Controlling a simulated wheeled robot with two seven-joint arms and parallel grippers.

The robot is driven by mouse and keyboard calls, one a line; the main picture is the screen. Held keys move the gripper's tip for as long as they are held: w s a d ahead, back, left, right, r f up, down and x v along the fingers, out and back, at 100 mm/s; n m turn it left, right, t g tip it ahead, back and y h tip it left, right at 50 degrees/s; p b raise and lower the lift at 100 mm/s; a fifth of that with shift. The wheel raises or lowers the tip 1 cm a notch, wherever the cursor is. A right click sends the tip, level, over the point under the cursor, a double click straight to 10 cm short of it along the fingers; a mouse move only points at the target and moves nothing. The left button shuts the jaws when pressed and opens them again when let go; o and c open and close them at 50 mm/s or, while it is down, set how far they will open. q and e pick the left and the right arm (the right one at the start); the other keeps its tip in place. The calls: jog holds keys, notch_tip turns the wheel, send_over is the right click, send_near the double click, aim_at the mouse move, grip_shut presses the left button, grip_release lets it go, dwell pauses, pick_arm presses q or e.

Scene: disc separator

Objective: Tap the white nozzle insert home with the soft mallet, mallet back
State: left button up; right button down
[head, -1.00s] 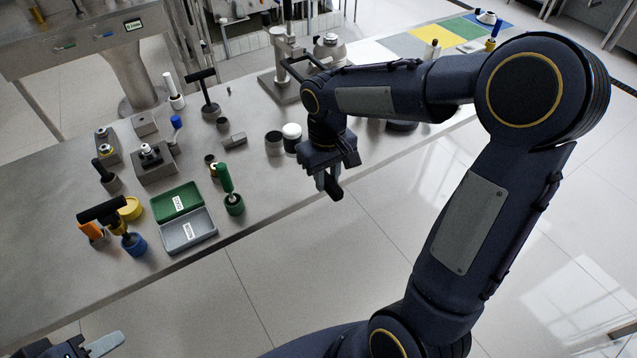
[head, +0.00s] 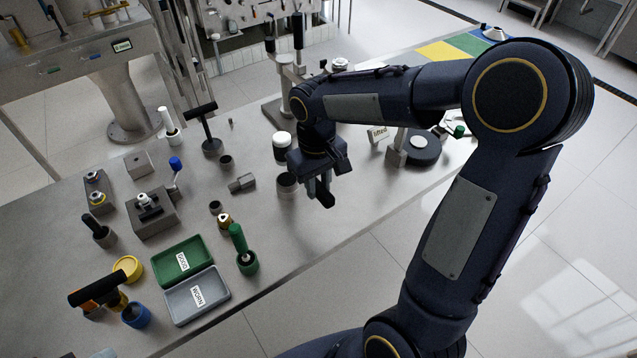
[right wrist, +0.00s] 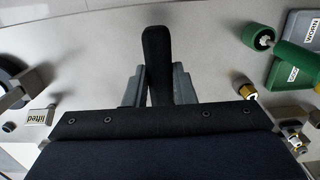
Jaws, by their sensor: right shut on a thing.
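My right gripper (head: 325,185) is by the table's front edge in the head view, to the right of a dark cup. It is shut on a black bar-shaped thing (right wrist: 156,62), which stands between the fingers in the right wrist view; I cannot tell whether it is the mallet's handle. A black-headed, mallet-like tool (head: 97,288) stands at the left front, by a blue cup. A white ring (head: 147,200) on a dark block (head: 152,220) may be the nozzle insert; it is too small to be sure. Grey tips of my left gripper (head: 88,355) barely show at the bottom edge.
A green tray (head: 200,258) and grey tray (head: 226,285) lie at the front. A T-handled tool (head: 206,126) stands farther back. A dark cup (head: 287,188) and white-lidded jar (head: 282,140) stand left of the gripper. A round black base (head: 424,160) is right.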

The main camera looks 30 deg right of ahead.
jog(key=shift+s+r, duration=0.15)
jog(key=shift+s, duration=0.1)
pick_arm(q)
jog(key=shift+s, duration=0.25)
jog(key=shift+w, duration=0.1)
pick_arm(e)
jog(key=shift+w, duration=0.1)
